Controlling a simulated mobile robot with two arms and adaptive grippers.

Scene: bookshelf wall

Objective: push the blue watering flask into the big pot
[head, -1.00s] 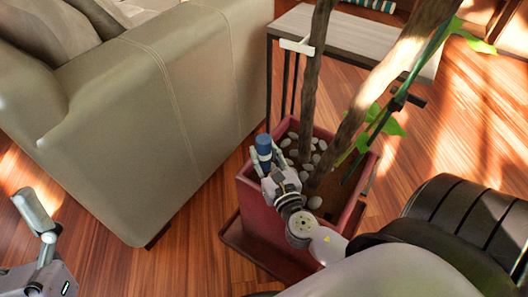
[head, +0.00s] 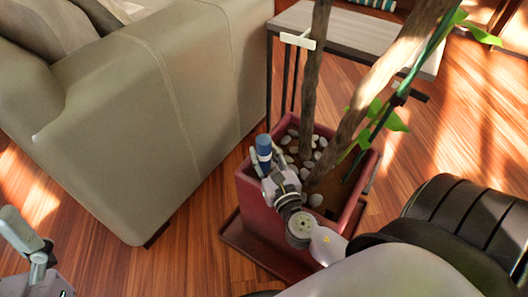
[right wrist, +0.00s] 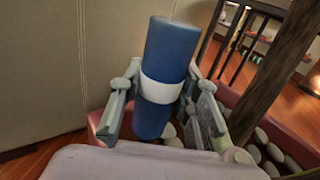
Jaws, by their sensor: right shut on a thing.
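The blue watering flask (head: 264,145) is a blue cylinder with a white band around its middle. It shows large in the right wrist view (right wrist: 168,60), slightly tilted. My right gripper (head: 267,162) is shut on it, with a finger on each side (right wrist: 160,100). The flask is over the left rim area of the big pot (head: 262,207), a red square planter with soil and pale pebbles (head: 318,155). The flask's lower end is partly hidden by the gripper; I cannot tell whether it touches the soil. My left gripper (head: 38,258) is partly in view at the lower left, away from the pot.
Thick brown trunks (head: 312,80) and green leaves rise from the pot. A grey-green sofa (head: 170,110) stands close on the left. A wood-topped side table (head: 350,38) is behind the pot. A saucer (head: 236,245) lies under the pot. Wooden floor is free at left front.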

